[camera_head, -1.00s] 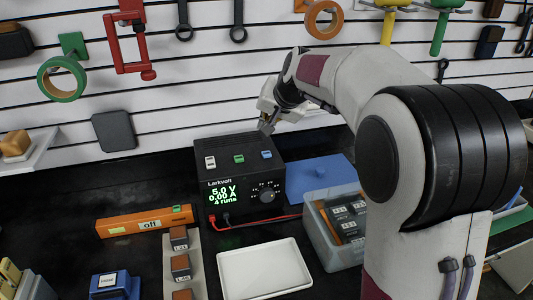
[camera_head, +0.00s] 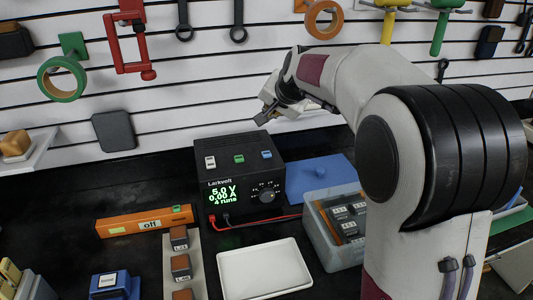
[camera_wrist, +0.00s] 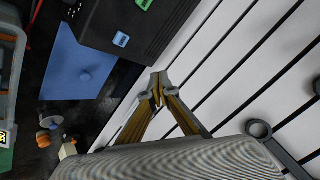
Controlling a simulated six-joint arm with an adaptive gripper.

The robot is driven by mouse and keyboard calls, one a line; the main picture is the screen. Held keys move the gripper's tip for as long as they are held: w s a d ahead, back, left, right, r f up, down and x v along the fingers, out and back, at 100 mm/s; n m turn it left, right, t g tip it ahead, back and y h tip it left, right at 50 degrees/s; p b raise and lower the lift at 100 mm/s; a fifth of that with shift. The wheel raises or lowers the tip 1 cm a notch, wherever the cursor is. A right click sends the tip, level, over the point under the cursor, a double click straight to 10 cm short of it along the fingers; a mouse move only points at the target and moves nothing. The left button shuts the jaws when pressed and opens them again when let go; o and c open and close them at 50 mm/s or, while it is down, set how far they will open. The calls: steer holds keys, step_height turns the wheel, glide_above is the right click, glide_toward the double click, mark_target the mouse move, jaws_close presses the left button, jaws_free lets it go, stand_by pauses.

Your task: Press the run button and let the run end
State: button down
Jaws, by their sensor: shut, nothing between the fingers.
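A black Larkvolt power supply (camera_head: 216,172) stands on the dark bench, its screen lit with "5.0 V", "0.00 A" and "4 runs". On its top are a white button (camera_head: 210,161), a green button (camera_head: 239,159) and a blue button (camera_head: 266,154); none carries a readable label. The blue button also shows in the wrist view (camera_wrist: 121,39). My gripper (camera_head: 262,119) is above and behind the supply's right part, apart from it. In the wrist view my gripper (camera_wrist: 157,90) has its fingertips together with nothing between them.
An orange bar (camera_head: 170,219) marked "off" lies left of the supply. A white tray (camera_head: 262,290) lies in front. A grey bin (camera_head: 322,242) with dark blocks and a blue lidded plate (camera_head: 320,175) are to the right. Tools hang on the slatted wall behind.

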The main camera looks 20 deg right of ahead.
mark_target(268, 154)
steer(key=shift+f, duration=4.3)
steer(key=shift+f, duration=0.9)
steer(key=shift+r, duration=0.85)
steer(key=shift+r, duration=0.15)
steer(key=shift+r, duration=2.4)
